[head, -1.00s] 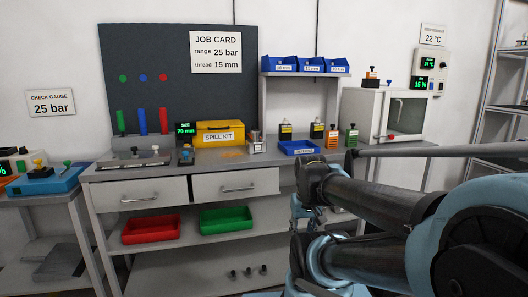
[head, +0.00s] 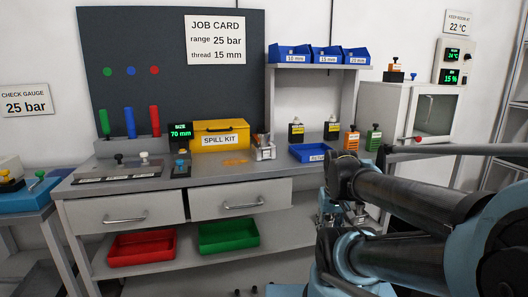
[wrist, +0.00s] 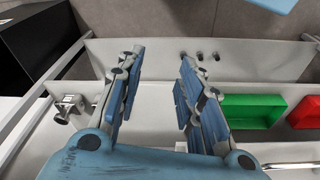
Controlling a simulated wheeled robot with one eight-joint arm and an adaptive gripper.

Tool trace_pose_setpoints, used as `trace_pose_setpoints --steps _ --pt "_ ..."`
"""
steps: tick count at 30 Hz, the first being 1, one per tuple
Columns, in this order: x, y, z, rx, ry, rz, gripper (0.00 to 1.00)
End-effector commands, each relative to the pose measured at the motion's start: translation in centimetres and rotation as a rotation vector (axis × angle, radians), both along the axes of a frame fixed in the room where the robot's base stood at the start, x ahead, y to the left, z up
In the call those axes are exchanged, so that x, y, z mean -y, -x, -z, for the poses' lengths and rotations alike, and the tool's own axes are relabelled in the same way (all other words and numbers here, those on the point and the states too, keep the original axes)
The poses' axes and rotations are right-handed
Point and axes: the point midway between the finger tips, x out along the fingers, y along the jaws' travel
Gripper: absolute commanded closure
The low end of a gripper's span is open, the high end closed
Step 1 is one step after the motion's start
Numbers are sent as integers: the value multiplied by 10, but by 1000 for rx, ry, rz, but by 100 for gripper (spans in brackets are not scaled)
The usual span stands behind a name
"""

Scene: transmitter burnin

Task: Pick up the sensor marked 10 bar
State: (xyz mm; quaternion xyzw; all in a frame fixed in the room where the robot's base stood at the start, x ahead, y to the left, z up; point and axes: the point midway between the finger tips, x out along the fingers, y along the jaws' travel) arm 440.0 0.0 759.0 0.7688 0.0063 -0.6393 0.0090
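Several small sensor-like parts stand on the grey bench: two black ones with yellow labels (head: 296,131) (head: 331,129), an orange one (head: 352,139) and a green one (head: 374,138). An orange-and-black one (head: 396,70) stands on the white cabinet. Their markings are too small to read, so I cannot tell which says 10 bar. My gripper (wrist: 160,65) is open and empty in the wrist view, its blue fingers apart above the lower shelf. In the head view my arm partly hides it, in front of the bench's right part.
A blue tray (head: 310,153) and a yellow spill kit (head: 220,136) are on the bench. Blue bins (head: 327,55) line the raised shelf. Red (head: 142,249) and green (head: 229,237) trays sit below. Small dark cylinders (wrist: 200,56) stand on the lowest shelf.

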Motion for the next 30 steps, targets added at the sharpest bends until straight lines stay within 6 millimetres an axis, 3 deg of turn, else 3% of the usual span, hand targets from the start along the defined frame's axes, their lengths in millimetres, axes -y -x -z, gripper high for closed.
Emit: trace_pose_setpoints --steps 1,5,8,14,21,30 --pt "0 2 -2 3 0 -2 51" --pt "-3 2 -17 5 -2 -45 23" --pt "-7 -14 -40 -8 -5 -131 23" --pt "-27 -57 -104 -37 -22 -410 23" --pt "-52 -119 -176 -50 -54 -764 23" --pt "-88 -201 -250 -25 -109 -1210 23"
